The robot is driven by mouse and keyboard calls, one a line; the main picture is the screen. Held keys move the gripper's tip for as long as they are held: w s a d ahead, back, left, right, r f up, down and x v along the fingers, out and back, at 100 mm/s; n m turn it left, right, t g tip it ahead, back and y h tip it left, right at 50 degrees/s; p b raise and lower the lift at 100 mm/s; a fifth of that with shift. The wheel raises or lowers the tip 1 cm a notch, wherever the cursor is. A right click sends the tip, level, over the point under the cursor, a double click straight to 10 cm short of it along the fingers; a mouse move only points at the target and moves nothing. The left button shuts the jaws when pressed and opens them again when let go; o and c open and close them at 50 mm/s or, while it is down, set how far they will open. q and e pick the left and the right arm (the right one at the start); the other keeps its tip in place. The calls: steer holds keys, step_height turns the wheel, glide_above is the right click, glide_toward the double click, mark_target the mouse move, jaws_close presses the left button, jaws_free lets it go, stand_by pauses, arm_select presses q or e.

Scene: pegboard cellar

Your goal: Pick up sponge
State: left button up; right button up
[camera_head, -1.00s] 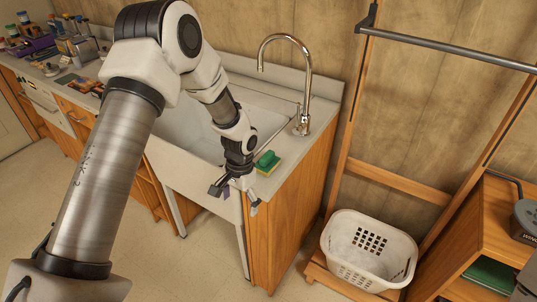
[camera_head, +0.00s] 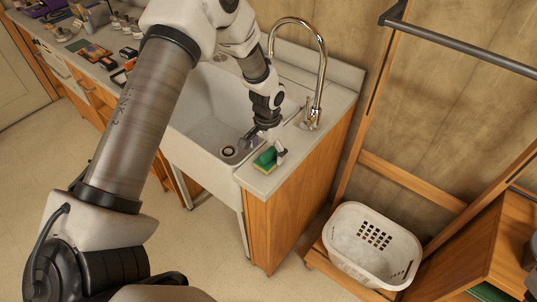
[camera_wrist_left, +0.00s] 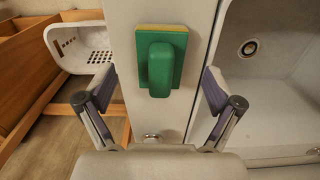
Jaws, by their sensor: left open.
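The sponge (camera_head: 265,159) is green with a yellow layer and lies on the pale counter strip to the right of the sink basin. In the left wrist view the sponge (camera_wrist_left: 160,62) is centred between and beyond the fingertips, with its green raised part facing the camera. My left gripper (camera_head: 263,146) is open just above the sponge in the head view. In the left wrist view its two fingers (camera_wrist_left: 159,92) are spread wide on either side, with nothing between them touching. My right gripper is not in view.
A white sink basin (camera_head: 208,125) lies left of the sponge, with a chrome faucet (camera_head: 314,85) behind it. A white laundry basket (camera_head: 372,247) stands low to the right. Small items crowd the counter's far left (camera_head: 88,50).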

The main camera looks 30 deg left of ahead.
mark_target(269, 151)
arm_select(q)
steer(key=f, duration=0.1)
steer(key=w+f, duration=0.1)
steer(key=f, duration=0.1)
steer(key=shift+w, duration=0.15)
steer(key=shift+r, duration=0.1)
steer(key=shift+s+r, duration=0.1)
steer(key=shift+s, duration=0.2)
steer(key=c, duration=1.3)
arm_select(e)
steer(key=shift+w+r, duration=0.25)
arm_select(q)
steer(key=shift+o, duration=0.2)
